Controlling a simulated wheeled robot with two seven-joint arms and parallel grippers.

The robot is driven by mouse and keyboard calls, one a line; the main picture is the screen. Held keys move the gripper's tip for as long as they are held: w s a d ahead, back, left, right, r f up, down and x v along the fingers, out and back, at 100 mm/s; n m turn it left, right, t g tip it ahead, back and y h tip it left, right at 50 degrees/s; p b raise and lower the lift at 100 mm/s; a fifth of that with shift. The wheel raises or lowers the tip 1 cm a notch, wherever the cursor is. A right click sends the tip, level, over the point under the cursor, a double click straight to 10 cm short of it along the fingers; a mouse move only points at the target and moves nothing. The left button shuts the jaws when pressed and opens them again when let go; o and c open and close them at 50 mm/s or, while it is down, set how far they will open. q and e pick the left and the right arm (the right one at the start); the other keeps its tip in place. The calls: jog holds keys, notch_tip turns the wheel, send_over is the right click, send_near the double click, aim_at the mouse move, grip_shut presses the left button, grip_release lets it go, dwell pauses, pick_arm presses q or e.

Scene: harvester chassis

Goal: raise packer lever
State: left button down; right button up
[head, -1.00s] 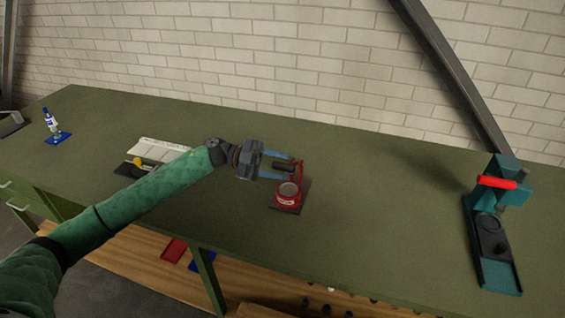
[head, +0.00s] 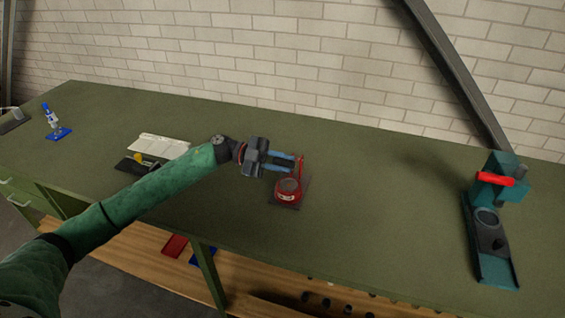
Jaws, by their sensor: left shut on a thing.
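The red round packer (head: 287,190) sits on a dark square base on the green workbench, near the picture's middle. Its thin red lever (head: 301,166) stands up at the packer's back right. My left gripper (head: 293,163) reaches in from the left, just above the packer, with its blue fingers at the lever. They are shut on the lever's handle, which is mostly hidden between them. My right gripper is not in view.
A teal press with a red handle (head: 495,179) stands at the right of the bench (head: 390,210). A white-and-black device (head: 157,148) lies left of my gripper, and a blue-and-white bottle-like item (head: 52,121) stands far left. The bench between packer and press is clear.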

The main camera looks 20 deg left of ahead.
pick_arm(q)
jog(key=shift+r, duration=0.15)
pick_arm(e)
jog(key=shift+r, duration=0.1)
